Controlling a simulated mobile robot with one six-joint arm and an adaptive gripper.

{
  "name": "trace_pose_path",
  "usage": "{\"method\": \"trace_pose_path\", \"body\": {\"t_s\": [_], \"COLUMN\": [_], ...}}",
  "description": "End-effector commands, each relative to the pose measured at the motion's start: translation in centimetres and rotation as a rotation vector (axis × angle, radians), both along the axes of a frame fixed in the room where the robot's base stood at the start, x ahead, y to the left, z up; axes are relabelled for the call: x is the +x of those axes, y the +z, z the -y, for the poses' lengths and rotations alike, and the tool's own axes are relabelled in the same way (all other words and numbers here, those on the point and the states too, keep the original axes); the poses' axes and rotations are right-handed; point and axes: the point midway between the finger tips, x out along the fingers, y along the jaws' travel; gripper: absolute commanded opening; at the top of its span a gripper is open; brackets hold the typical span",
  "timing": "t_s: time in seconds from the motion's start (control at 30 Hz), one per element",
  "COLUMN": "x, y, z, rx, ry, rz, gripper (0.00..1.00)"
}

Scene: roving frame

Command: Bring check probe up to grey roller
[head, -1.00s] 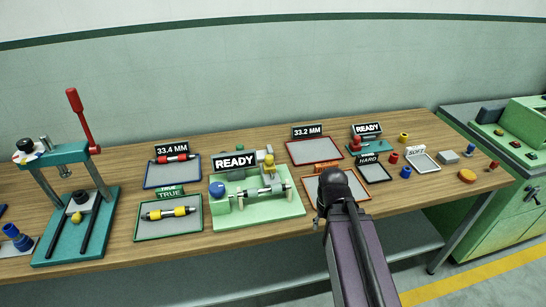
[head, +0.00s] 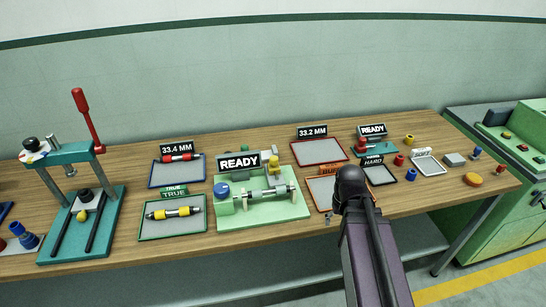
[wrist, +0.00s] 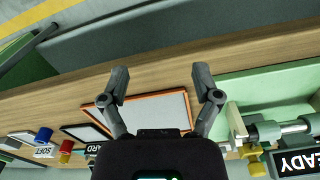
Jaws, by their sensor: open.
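The grey roller (head: 268,194) lies across a pale green fixture (head: 285,212) behind my arm's left side. A blue knob (head: 221,190) is at the roller's left end. A yellow-knobbed part (head: 273,163), which looks like the check probe, stands behind the roller; I cannot tell whether they touch. In the wrist view the roller (wrist: 292,127) and yellow part (wrist: 250,151) are at the lower right. My gripper (wrist: 160,80) is open and empty above an orange-rimmed tray, beside the fixture. In the head view my arm mostly hides it.
The orange-rimmed tray (wrist: 155,94) is empty. A green-rimmed tray (head: 172,229) with a yellow-banded roller lies left. A teal press (head: 75,225) stands farther left. Small coloured parts and trays crowd the bench's right.

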Motion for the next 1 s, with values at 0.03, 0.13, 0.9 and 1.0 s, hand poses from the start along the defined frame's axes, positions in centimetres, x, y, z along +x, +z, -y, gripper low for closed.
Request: {"method": "trace_pose_path", "body": {"t_s": [0.03, 0.13, 0.9, 1.0], "x": [1.3, 3.5, 22.7, 23.7], "y": [1.1, 2.6, 16.5, 17.2], "z": [-0.3, -1.4, -19.1, -20.6], "rx": [0.0, 0.0, 0.001, 0.001], "ry": [0.023, 0.094, 0.894, 0.952], "rz": [0.0, 0.0, 0.0, 0.0], "gripper": [0.81, 0.81, 0.81, 0.81]}}
